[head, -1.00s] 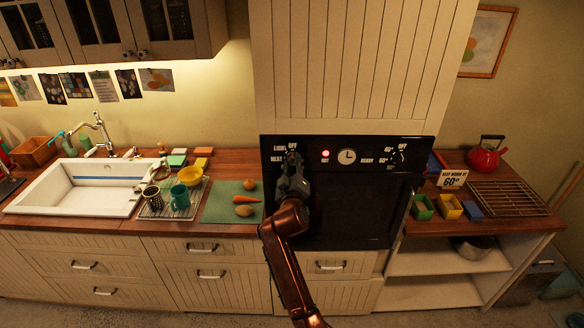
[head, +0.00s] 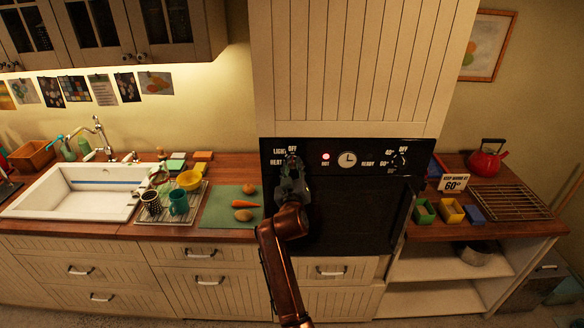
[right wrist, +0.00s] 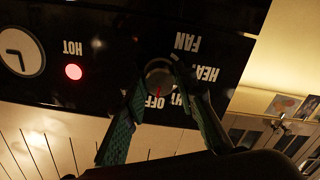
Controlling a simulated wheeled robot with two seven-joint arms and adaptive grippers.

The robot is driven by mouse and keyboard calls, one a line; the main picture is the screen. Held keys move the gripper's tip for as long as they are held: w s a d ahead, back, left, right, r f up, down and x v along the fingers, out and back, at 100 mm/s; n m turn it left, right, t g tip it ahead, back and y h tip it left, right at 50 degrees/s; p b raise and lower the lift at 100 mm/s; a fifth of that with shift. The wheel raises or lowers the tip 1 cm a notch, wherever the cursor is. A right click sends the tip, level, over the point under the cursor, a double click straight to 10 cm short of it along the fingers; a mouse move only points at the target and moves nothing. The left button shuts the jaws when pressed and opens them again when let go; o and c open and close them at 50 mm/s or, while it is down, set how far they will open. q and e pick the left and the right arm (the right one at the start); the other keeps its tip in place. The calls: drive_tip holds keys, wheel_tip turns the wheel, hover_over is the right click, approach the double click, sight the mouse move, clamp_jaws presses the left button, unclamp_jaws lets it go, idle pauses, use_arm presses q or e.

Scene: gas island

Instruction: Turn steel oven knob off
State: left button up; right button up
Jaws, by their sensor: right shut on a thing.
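The black oven panel (head: 425,153) is in the middle of the head view. Its left steel knob (right wrist: 160,76) shows in the right wrist view, ringed by OFF, LIGHT, HEAT and FAN labels. A red mark on the knob's side points toward the OFF label (right wrist: 152,103). My right gripper (head: 291,160) covers this knob in the head view. In the right wrist view its two green-grey fingers (right wrist: 160,72) are shut on the knob, one on each side. A second knob (head: 399,159) is at the panel's right, apart from my gripper. My left gripper is not in view.
The red HOT lamp (head: 326,156) is lit beside the clock (head: 347,159). A green board (head: 222,211) with vegetables and a rack with cups lie left of the oven. A red kettle (head: 487,166) and a "keep warm at 60" sign (head: 453,183) stand on the right counter.

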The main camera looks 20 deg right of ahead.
sight(292, 135)
drive_tip(key=shift+f, duration=0.1)
drive_tip(key=o, duration=1.1)
wheel_tip(292, 135, up, 10)
drive_tip(key=shift+r, duration=0.1)
